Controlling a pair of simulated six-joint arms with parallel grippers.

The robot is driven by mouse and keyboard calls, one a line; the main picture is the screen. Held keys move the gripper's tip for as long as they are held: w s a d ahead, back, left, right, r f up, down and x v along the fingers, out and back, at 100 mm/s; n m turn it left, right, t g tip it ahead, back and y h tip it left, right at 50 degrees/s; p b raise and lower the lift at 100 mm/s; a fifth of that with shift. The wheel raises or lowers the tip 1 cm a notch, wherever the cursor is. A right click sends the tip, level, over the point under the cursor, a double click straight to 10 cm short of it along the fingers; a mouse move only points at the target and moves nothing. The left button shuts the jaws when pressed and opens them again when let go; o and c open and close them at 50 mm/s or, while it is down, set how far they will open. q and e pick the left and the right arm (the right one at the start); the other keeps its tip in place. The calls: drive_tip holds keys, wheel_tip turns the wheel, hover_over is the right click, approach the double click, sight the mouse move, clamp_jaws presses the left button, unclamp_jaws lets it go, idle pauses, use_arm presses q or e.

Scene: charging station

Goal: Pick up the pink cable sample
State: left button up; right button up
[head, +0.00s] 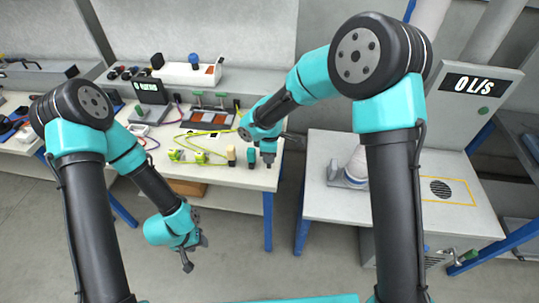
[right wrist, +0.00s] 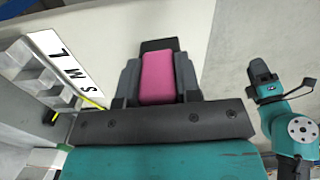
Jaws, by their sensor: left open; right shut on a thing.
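The pink cable sample (right wrist: 157,78) shows as a pink block between the dark fingers of my right gripper (right wrist: 158,72) in the right wrist view. The fingers are shut on it, one on each side. In the head view my right gripper (head: 268,158) points down over the right front edge of the left workbench; the pink sample cannot be made out there. My left gripper (head: 188,262) is open and empty, hanging over the floor in front of the bench. It is apart from the sample.
The workbench (head: 225,177) carries a yellow cable (head: 207,150), a pale yellow block (head: 231,155) and a small display (head: 150,90). A second table (head: 318,205) stands to the right, with a 0 L/s display (head: 474,84). Open floor separates the tables.

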drive_tip(key=s+r, duration=0.1)
drive_tip(key=s, duration=1.3)
drive_tip(key=shift+s+a+r, duration=0.2)
drive_tip(key=shift+s+a, duration=0.2)
drive_tip(key=shift+a, duration=0.05)
drive_tip(key=shift+w, duration=0.1)
